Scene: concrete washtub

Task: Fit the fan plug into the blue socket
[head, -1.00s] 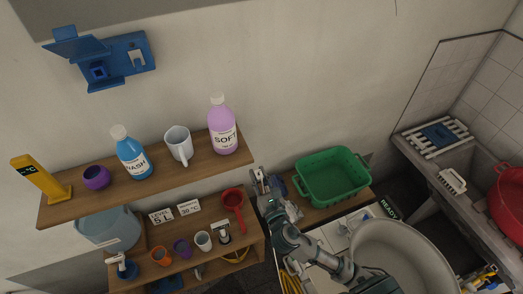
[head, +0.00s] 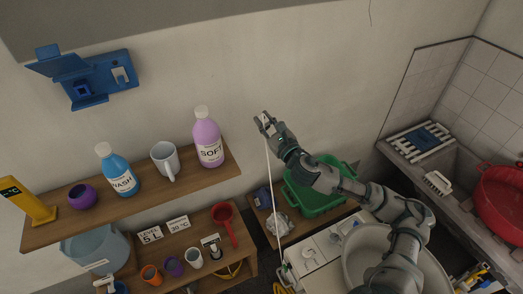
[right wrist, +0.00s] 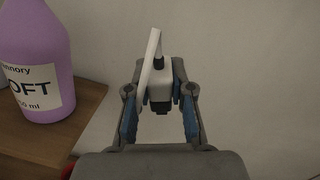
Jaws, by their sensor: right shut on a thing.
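The blue socket (head: 83,91) is at the upper left on the wall, in a blue panel (head: 99,77) with its flap raised at the left. My right gripper (head: 264,124) is up in front of the wall, right of the shelf and well right of the socket. It is shut on the white fan plug, which is small in the head view. In the right wrist view the plug (right wrist: 159,84) sits between the fingertips (right wrist: 160,104), with a dark end toward the palm. Its white cord (head: 271,195) hangs down from the gripper. My left gripper is out of view.
A wooden shelf (head: 135,196) below the panel holds a purple SOFT bottle (head: 207,140), a white mug (head: 166,160), a blue WASH bottle (head: 117,172), a purple cup (head: 82,196) and a yellow sign (head: 26,201). The wall between panel and gripper is bare. A green basket (head: 318,205) stands below.

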